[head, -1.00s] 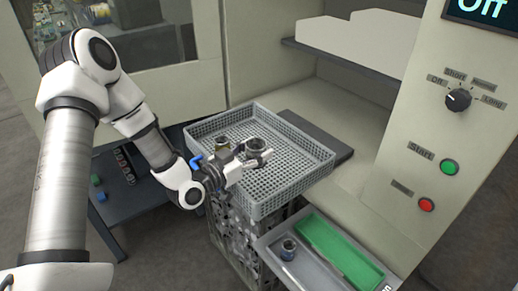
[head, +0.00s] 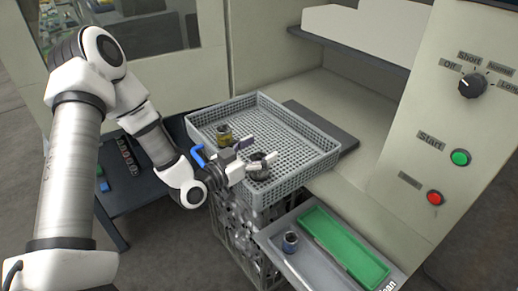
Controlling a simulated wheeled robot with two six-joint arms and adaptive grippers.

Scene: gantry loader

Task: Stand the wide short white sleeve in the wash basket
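The grey wash basket (head: 325,165) is a mesh tray in the middle of the head view. A wide, short ring-shaped sleeve (head: 261,172) is at its near side; it looks grey with a dark bore rather than clearly white. My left gripper (head: 262,163) is over the basket with its fingers spread around and just above this sleeve. The fingers look open and partly cover it. The sleeve appears upright and low in the basket, though its contact with the floor is hidden. My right gripper is out of view.
A grey tray (head: 283,262) in front holds a small dark-blue sleeve (head: 290,242) and a green mat (head: 345,250). The machine panel (head: 440,130) with knob and buttons stands at right. A dark side table (head: 150,195) is at left. The basket's right half is clear.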

